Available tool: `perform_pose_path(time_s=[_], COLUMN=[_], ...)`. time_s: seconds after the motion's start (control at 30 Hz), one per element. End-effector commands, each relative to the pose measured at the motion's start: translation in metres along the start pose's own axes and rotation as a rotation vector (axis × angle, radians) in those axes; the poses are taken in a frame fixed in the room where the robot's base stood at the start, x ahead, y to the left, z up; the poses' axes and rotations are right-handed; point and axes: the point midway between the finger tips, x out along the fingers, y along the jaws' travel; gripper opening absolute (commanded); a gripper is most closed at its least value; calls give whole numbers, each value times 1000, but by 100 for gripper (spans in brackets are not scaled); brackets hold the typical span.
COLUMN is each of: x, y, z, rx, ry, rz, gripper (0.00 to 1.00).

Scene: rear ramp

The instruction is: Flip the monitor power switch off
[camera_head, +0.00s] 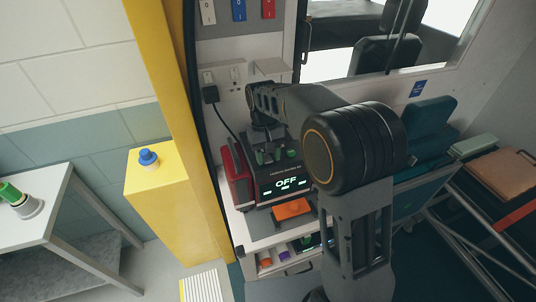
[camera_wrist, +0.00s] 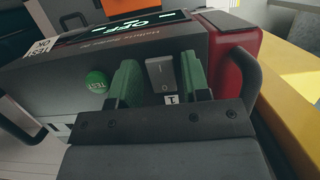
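The monitor (camera_head: 282,178) is a dark box with red sides on a white counter, and its lit display (camera_head: 286,183) reads OFF. The wrist view shows the top of the monitor (camera_wrist: 160,47) with a grey power switch (camera_wrist: 160,74) marked I and O, and a round green TEST button (camera_wrist: 96,80) to its left. My gripper (camera_head: 270,156) is over the top of the monitor. In the wrist view my gripper (camera_wrist: 163,85) is open, with one green finger on each side of the switch. Whether the fingertips touch the housing cannot be told.
A yellow post (camera_head: 165,90) and a yellow box with a blue button (camera_head: 148,157) stand to the left. A wall socket with a black plug (camera_head: 211,94) is behind the monitor. An orange pad (camera_head: 292,208) lies in front. A teal seat (camera_head: 425,145) is to the right.

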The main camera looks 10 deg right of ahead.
Motion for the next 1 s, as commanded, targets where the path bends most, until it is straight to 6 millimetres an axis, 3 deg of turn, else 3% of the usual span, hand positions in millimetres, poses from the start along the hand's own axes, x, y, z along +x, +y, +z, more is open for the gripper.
perform_pose_path(time_s=[0.13,0.47,1.0], x=[0,-6,-107], y=[0,0,0], z=[0,-1,-1], rx=[0,0,0], ry=[-1,1,2], rz=[0,0,0], gripper=[55,55,55])
